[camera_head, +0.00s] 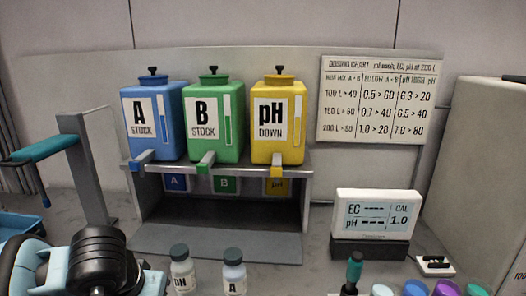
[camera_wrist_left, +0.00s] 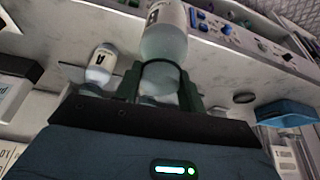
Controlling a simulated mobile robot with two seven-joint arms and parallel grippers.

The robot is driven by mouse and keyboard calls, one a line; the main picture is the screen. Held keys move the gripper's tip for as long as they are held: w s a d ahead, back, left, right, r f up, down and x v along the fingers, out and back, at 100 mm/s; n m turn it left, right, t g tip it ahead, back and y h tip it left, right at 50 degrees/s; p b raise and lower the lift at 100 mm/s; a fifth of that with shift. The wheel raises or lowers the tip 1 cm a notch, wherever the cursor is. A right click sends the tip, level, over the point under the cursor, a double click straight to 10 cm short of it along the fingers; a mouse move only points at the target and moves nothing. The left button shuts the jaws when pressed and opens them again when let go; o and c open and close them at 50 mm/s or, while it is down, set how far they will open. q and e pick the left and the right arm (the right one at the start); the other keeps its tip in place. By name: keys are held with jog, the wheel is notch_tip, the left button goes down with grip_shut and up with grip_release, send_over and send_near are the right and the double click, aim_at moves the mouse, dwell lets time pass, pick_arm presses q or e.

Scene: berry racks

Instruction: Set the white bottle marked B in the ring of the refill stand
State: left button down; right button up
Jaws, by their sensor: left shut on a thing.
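My left gripper (camera_wrist_left: 160,88) is shut on a white bottle (camera_wrist_left: 165,42), which stands out between its dark green fingers in the left wrist view. The held bottle's label is cut off at the top edge, so I cannot read its letter. In the head view my left wrist is at the lower left, and the fingers and held bottle are hidden. A dosing rack (camera_head: 220,247) holds the blue A, green B and yellow pH tanks, each with a tap. I cannot pick out the refill stand's ring. My right gripper is not in view.
White bottles marked pH (camera_head: 183,277) and A (camera_head: 234,277) stand in front of the rack. A grey post with a teal arm (camera_head: 45,148) stands at the left. An EC/pH meter (camera_head: 374,216) and several coloured caps are at the right.

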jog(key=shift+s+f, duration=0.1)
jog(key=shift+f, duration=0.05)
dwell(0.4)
pick_arm(q)
jog(key=w+a+f+n+y+b, duration=0.1)
jog(key=w+a+n, duration=0.3)
jog(key=w, duration=0.5)
jog(key=w+a+f+n+y+b, duration=0.2)
jog(key=w+a+f+n, duration=0.1)
jog(key=w, duration=0.6)
jog(key=shift+w+a+f+n+g, duration=0.15)
jog(key=shift+w+a+n+g, duration=0.2)
jog(key=shift+a+n, duration=0.35)
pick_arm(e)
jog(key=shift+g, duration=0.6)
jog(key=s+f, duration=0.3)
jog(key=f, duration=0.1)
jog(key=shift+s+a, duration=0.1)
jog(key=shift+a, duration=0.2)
pick_arm(q)
jog(key=shift+s+a+f, duration=0.1)
jog(key=shift+f, duration=0.05)
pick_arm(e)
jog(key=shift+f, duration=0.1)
pick_arm(q)
jog(key=c, duration=0.9)
grip_release()
jog(key=shift+f, duration=0.1)
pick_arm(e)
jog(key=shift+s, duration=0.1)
